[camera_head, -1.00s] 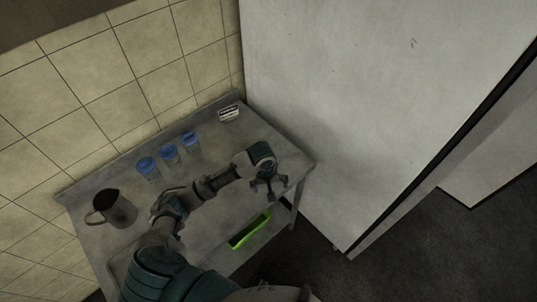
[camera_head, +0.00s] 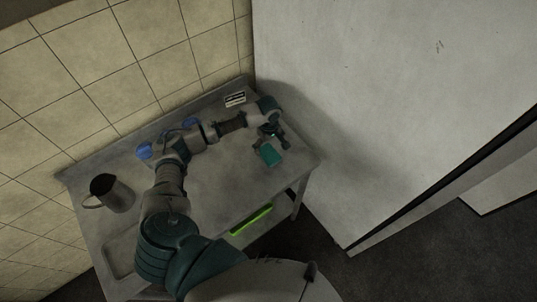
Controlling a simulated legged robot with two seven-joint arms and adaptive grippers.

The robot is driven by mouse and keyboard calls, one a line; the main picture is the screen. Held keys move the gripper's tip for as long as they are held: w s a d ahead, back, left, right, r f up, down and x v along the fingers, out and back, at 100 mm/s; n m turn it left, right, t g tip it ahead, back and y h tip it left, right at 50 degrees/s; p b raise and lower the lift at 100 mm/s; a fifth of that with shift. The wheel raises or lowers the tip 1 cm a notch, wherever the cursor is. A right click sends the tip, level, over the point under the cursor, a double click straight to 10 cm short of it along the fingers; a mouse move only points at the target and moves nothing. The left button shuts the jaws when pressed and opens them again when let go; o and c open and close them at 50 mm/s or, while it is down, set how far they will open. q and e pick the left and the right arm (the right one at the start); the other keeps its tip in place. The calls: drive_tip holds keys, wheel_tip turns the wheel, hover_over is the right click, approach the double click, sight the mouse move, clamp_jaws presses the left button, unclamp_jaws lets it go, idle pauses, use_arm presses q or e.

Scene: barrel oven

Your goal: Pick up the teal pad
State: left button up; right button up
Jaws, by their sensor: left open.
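The teal pad (camera_head: 270,155) lies on the grey metal table (camera_head: 225,180), towards its right end. My left gripper (camera_head: 271,136) is open just behind the pad, at its far edge. The fingers look empty, and I cannot tell whether they touch the pad. My left arm reaches across the table from the bottom of the view. My right gripper is not in view.
A metal jug (camera_head: 112,193) stands at the table's left. Blue-lidded containers (camera_head: 144,151) are partly hidden behind my arm. A small black-and-white item (camera_head: 235,99) lies at the back. A green tray (camera_head: 251,221) is below. A white wall panel (camera_head: 370,110) borders the right.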

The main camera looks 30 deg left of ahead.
sight(269, 153)
use_arm(q)
drive_tip(key=shift+w+f, duration=0.1)
drive_tip(key=shift+f, duration=1)
wheel_tip(269, 153, down, 4)
drive_tip(key=shift+r, duration=0.2)
drive_tip(key=shift+f, duration=0.25)
drive_tip(key=c, duration=1.1)
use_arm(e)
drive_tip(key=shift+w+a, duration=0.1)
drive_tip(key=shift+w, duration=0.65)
